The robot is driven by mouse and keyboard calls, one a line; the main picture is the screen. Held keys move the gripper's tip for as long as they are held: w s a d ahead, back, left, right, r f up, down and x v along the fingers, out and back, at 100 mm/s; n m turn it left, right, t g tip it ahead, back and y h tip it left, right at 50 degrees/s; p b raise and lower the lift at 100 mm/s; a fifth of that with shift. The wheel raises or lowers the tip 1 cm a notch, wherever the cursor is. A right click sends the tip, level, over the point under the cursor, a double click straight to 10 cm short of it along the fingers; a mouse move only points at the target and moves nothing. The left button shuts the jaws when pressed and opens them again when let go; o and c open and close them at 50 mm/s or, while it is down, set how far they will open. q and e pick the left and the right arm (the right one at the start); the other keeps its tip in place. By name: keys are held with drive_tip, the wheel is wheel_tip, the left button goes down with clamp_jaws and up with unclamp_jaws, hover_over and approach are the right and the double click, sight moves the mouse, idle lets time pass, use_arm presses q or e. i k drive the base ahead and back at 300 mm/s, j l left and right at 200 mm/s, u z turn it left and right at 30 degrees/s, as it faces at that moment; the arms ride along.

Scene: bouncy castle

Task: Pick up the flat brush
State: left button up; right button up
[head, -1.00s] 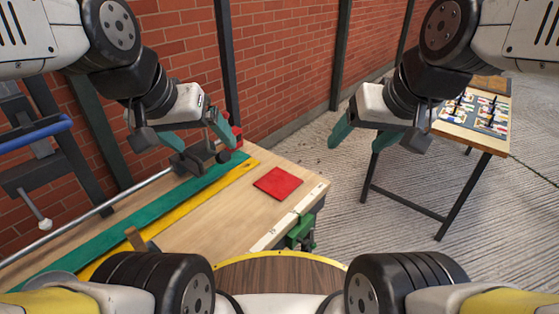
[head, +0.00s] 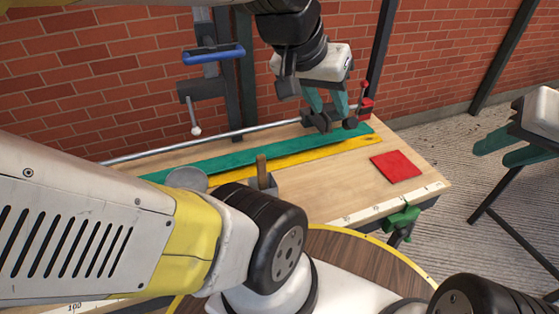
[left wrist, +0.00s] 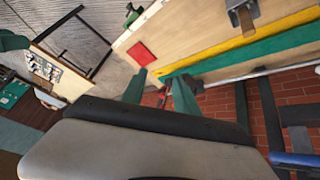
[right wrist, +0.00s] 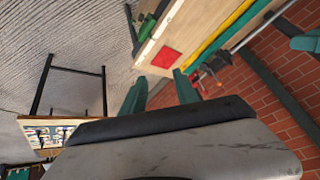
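A brown wooden piece (head: 261,167) stands up from a small grey holder (head: 270,187) on the workbench, partly hidden behind my own arm. It may be the flat brush's handle; I cannot see bristles. The same brown piece (left wrist: 235,5) shows at the top of the left wrist view. My left gripper (head: 327,103) is open and empty above the bench's far side, well behind and to the right of the holder. It also shows in the left wrist view (left wrist: 158,92). My right gripper (head: 508,148) is open and empty at the right edge, beyond the bench; the right wrist view shows it too (right wrist: 158,90).
The wooden bench (head: 330,198) carries a green strip (head: 230,158), a yellow strip (head: 315,154), a red square (head: 396,166), a round grey dish (head: 187,179) and a metal bar with a clamp. A green vise (head: 402,219) sits at the front edge. A brick wall (head: 90,80) stands behind.

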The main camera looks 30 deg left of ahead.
sight(261, 160)
drive_tip(key=j+u, duration=0.1)
drive_tip(key=u, duration=1)
drive_tip(key=l+u, duration=0.25)
drive_tip(key=u, duration=0.25)
drive_tip(key=k+j, duration=0.25)
drive_tip(key=j, duration=0.15)
drive_tip(key=k+j, duration=0.25)
drive_tip(key=j, duration=0.2)
drive_tip(key=z, duration=0.05)
